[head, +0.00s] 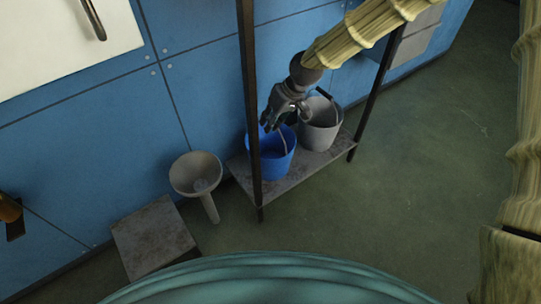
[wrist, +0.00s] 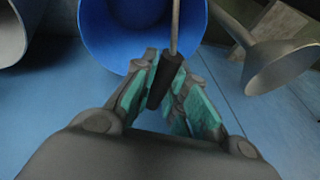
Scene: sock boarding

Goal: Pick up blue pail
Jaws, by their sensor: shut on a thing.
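The blue pail (head: 272,164) stands upright on the low grey shelf of a dark-framed rack, partly behind a front post. In the wrist view the blue pail (wrist: 112,28) shows at the top, with its wire bail running to a black grip (wrist: 164,84). My gripper (head: 277,124) is above the pail's opening. Its teal-padded fingers are shut on the black grip of the pail's handle. I cannot tell whether the pail's base is lifted off the shelf.
A grey bucket (head: 320,128) stands right beside the blue pail. A pale funnel-shaped stand (head: 197,174) is left of the rack, near a low grey block (head: 152,236). Dark rack posts (head: 248,70) rise close to my arm. The green floor (head: 420,170) at right is clear.

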